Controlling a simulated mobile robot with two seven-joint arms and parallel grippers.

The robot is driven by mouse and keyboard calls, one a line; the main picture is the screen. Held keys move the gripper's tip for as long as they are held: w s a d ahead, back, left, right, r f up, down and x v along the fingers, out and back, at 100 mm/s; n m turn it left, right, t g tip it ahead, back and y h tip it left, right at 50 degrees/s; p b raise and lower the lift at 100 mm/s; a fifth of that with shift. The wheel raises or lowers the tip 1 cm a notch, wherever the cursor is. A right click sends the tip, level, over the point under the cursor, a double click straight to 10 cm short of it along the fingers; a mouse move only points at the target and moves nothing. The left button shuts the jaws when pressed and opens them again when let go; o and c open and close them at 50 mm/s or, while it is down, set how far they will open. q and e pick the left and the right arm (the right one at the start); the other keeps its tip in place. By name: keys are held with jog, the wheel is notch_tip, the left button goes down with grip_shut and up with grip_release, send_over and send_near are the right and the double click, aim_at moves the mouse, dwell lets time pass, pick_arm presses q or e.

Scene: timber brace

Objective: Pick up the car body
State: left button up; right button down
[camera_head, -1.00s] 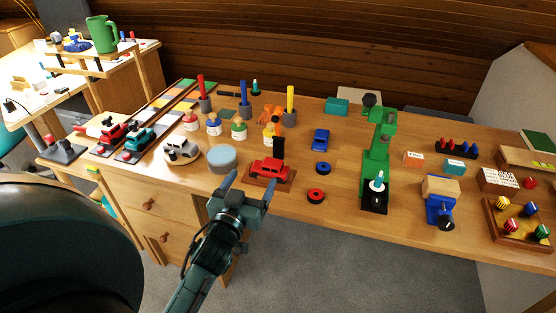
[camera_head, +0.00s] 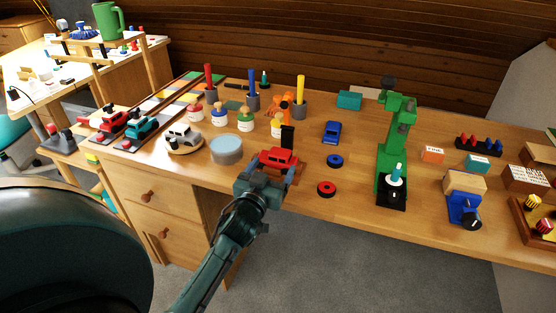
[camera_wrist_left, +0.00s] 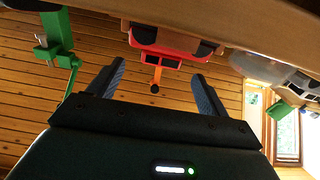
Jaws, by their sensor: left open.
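A red toy car body (camera_head: 279,158) sits on a small wooden stand with a dark upright post behind it, near the front edge of the workbench. My left gripper (camera_head: 271,175) is open and empty just in front of it, its fingers pointing toward the car. In the left wrist view, which is upside down, the red car body (camera_wrist_left: 172,42) shows beyond the gap between the open fingers (camera_wrist_left: 156,84). The fingers look apart from the car. Most of the stand is hidden by the gripper and car in the head view. My right gripper is not in view.
A round blue-topped tin (camera_head: 226,149) stands close to the left of the gripper. A green press-like stand (camera_head: 396,150) is farther right.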

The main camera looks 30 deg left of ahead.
aim_at(277, 157)
pick_arm(q)
jog(key=x, duration=0.5)
jog(key=shift+w+a+r, duration=0.1)
jog(key=shift+w+r, duration=0.05)
jog(key=shift+r, duration=0.1)
jog(key=c, duration=1.1)
